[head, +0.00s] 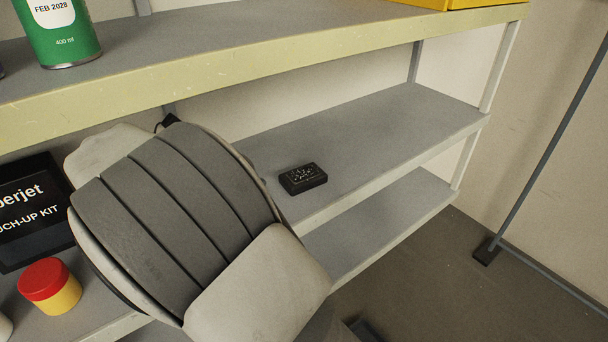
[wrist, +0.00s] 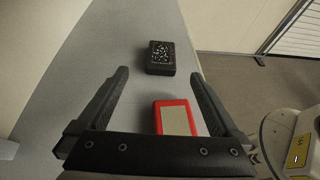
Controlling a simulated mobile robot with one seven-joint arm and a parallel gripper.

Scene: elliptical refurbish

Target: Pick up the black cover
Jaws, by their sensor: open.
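A small black block with white markings, which looks like the black cover (head: 303,179), lies flat on the middle shelf, right of my arm in the head view. In the wrist view the black cover (wrist: 160,58) is at the top centre, just beyond the fingertips. My gripper (wrist: 159,75) is open, with its two dark fingers spread wide and nothing gripped. A red-edged block with a grey-beige top (wrist: 175,118) shows between the fingers, nearer to the palm, partly hidden by the gripper's bar. In the head view my arm hides the gripper and this red block.
The upper shelf (head: 250,70) overhangs the middle shelf (head: 390,125). A green can (head: 62,40) stands on the upper shelf. A black touch-up kit box (head: 30,212) and a red-lidded yellow jar (head: 50,286) are at left. The middle shelf is clear right of the cover.

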